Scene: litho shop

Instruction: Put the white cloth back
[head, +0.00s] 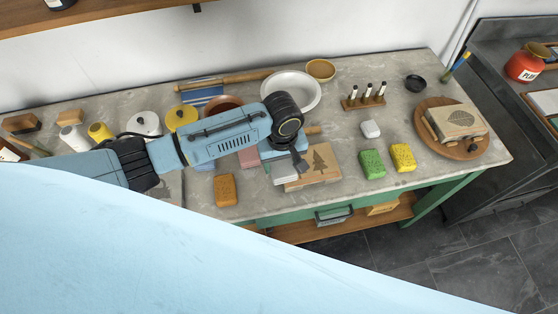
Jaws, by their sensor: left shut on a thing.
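My left gripper (299,165) reaches in from the left and points down over the middle of the bench. Its dark fingers are small and partly hidden by my wrist. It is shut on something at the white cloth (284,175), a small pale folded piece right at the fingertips. The cloth lies beside or just over the left edge of a wooden block with a tree picture (322,164); I cannot tell if it touches. A pink folded piece (248,158) and a light blue one are just left of it, partly covered by my arm. My right gripper is not in view.
Green (372,164), yellow (402,157) and orange (225,190) blocks lie near the front of the grey bench (440,186). Bare bench shows at front right.

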